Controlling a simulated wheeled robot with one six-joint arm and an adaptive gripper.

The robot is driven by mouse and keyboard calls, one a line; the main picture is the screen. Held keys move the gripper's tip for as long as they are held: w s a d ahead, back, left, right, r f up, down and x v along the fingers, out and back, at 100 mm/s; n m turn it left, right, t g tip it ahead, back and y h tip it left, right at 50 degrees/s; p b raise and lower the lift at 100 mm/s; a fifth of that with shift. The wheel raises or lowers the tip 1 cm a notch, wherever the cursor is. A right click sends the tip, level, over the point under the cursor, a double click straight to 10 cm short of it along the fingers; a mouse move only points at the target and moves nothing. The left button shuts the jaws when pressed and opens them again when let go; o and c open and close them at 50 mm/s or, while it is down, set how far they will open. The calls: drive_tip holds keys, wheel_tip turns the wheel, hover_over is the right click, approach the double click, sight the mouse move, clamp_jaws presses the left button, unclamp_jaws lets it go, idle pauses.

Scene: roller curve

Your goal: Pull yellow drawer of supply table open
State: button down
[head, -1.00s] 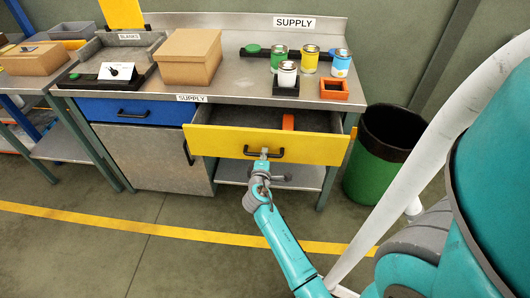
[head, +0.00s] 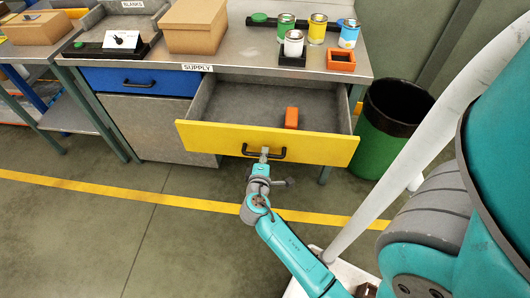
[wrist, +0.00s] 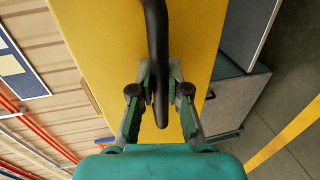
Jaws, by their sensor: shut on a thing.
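The yellow drawer (head: 220,137) of the supply table (head: 240,62) stands well out from the table, and its grey inside shows. An orange block (head: 291,118) lies in it toward the right. My gripper (head: 264,154) is at the middle of the drawer's black handle (head: 282,154). In the wrist view my gripper's fingers (wrist: 160,88) are on both sides of the black handle (wrist: 156,35), close to the yellow front (wrist: 190,30). The fingers are shut on the handle.
The blue drawer (head: 105,79) beside it is closed. Cans (head: 317,29), a cardboard box (head: 194,26) and an orange tray (head: 341,58) stand on the table top. A green bin (head: 385,125) stands to the right. The floor in front is clear, with a yellow line.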

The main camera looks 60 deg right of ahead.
drive_tip(key=c, duration=1.1)
unclamp_jaws()
drive_tip(key=shift+c, duration=0.2)
drive_tip(key=v, duration=1.2)
drive_tip(key=shift+f, duration=0.15)
drive_tip(key=shift+s, duration=0.1)
